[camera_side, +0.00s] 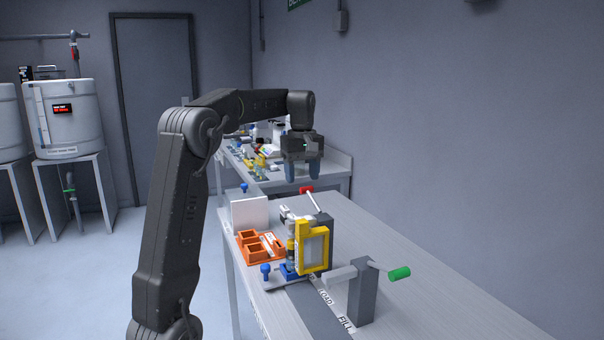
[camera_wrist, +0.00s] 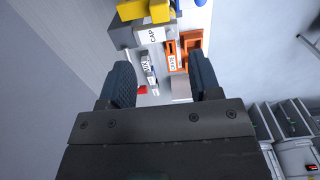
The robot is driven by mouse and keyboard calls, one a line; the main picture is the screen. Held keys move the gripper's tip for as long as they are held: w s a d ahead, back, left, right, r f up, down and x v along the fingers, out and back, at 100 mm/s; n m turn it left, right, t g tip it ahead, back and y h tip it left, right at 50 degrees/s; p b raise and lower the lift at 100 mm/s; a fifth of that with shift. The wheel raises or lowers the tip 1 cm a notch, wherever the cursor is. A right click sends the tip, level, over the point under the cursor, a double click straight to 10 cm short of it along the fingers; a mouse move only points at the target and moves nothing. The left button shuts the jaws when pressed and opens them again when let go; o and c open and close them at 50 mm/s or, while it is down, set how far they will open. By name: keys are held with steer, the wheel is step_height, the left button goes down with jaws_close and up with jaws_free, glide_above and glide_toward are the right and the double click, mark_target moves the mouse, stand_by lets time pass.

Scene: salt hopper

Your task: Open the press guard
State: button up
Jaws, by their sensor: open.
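The press guard (camera_side: 313,250) is a yellow frame with a pale window, standing upright at the front of the press on the bench. Its hinge and exact angle are hard to make out. The press has a dark grey column (camera_side: 325,226) and a lever with a red knob (camera_side: 306,190). My gripper (camera_side: 303,180) is open and empty, pointing down above and behind the press, apart from the guard. In the wrist view my gripper (camera_wrist: 160,72) has nothing between its fingers. Yellow parts (camera_wrist: 130,10) show at the top edge there, partly cut off.
An orange compartment tray (camera_side: 250,250) sits left of the press, with a white panel (camera_side: 250,213) behind it. A grey post with a green-handled crank (camera_side: 399,273) stands in front. The bench (camera_side: 440,305) is clear to the right. A cluttered second bench stands behind.

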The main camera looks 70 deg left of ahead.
mark_target(302, 220)
steer(key=a+f+h, duration=0.1)
steer(key=a+h, duration=0.4)
steer(key=shift+y, duration=0.3)
steer(key=x, duration=1.3)
steer(key=shift+f, duration=0.4)
jaws_close()
